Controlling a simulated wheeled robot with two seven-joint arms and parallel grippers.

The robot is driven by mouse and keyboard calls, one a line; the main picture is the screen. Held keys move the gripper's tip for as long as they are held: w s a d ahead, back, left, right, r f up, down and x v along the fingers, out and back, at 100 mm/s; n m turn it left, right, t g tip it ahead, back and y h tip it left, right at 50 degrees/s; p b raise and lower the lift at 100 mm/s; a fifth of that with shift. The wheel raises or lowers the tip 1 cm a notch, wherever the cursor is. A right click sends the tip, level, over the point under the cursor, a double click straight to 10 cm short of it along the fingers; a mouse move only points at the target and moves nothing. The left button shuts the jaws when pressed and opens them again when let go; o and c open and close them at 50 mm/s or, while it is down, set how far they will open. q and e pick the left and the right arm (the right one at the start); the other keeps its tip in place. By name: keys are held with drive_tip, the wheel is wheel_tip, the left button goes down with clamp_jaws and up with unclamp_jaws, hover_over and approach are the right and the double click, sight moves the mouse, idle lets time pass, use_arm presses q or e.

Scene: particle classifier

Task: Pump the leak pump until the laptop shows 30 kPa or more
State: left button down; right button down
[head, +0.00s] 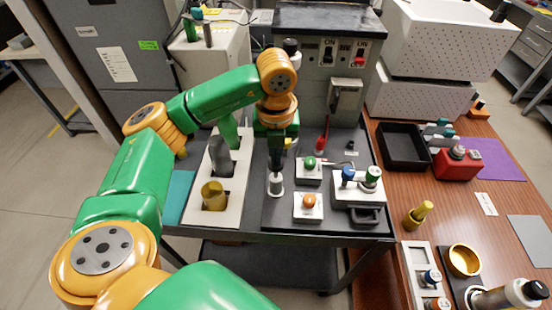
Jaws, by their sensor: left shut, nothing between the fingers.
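My left gripper (276,166) points straight down over the dark tray on the cart, with its fingers closed. Right below it stands a small white-and-grey upright cylinder (276,185), which may be the leak pump; I cannot tell whether the fingertips touch its top. To its right are a white box with a green knob (309,168), a white box with an orange knob (308,204) and a larger white unit with blue and green knobs (358,190). No laptop screen can be made out. My right gripper does not show.
A white rack (230,205) with grey and yellow cylinders stands left of the gripper. A grey cabinet with switches (330,85) rises behind. On the wooden bench (490,230) at right are a black tray (403,147), a red box (457,163) and a yellow bottle (418,214).

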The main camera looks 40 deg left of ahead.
use_arm(q)
wheel_tip(320, 180, down, 3)
drive_tip(key=b, duration=0.3)
drive_tip(key=shift+s+f, duration=0.1)
drive_tip(key=shift+f, duration=0.1)
drive_tip(key=shift+s+d+r, duration=0.1)
drive_tip(key=shift+d+r, duration=0.05)
drive_tip(key=shift+r, duration=0.05)
drive_tip(key=shift+s+d+r, duration=0.25)
drive_tip(key=shift+s+d, duration=0.15)
drive_tip(key=shift+s, duration=0.15)
drive_tip(key=shift+s+d+r, duration=0.2)
drive_tip(key=shift+s+d, duration=0.2)
drive_tip(key=shift+s, duration=0.15)
drive_tip(key=p, duration=0.2)
approach(276, 167)
drive_tip(key=s+d+f, duration=0.1)
drive_tip(key=s, duration=0.1)
drive_tip(key=shift+d+f, duration=0.1)
drive_tip(key=shift+f, duration=0.1)
